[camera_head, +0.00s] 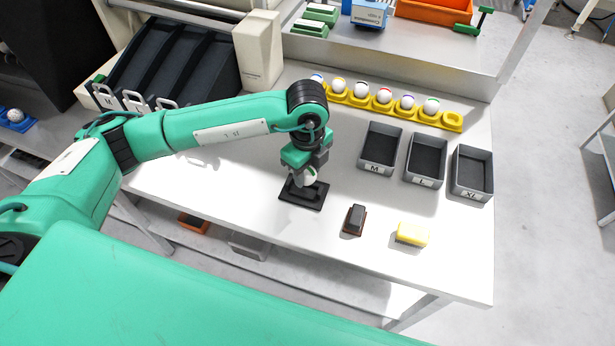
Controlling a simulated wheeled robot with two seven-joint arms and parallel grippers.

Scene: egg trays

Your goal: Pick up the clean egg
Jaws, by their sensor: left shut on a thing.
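My left gripper (309,174) points down over a small black stand (301,195) near the middle of the table. It is shut on a white egg (309,178), which shows only in part between the fingers. I cannot tell whether the egg touches the stand. A row of several white eggs with coloured marks sits in a yellow egg holder (452,121) at the back right; the cup at its right end is empty. My right gripper is not in view.
Grey bins marked M (376,169), L (423,181) and XL (471,194) stand on the right. A dark brush-like block (354,219) and a yellow sponge (412,234) lie near the front edge. The white table (230,180) is clear left of the stand.

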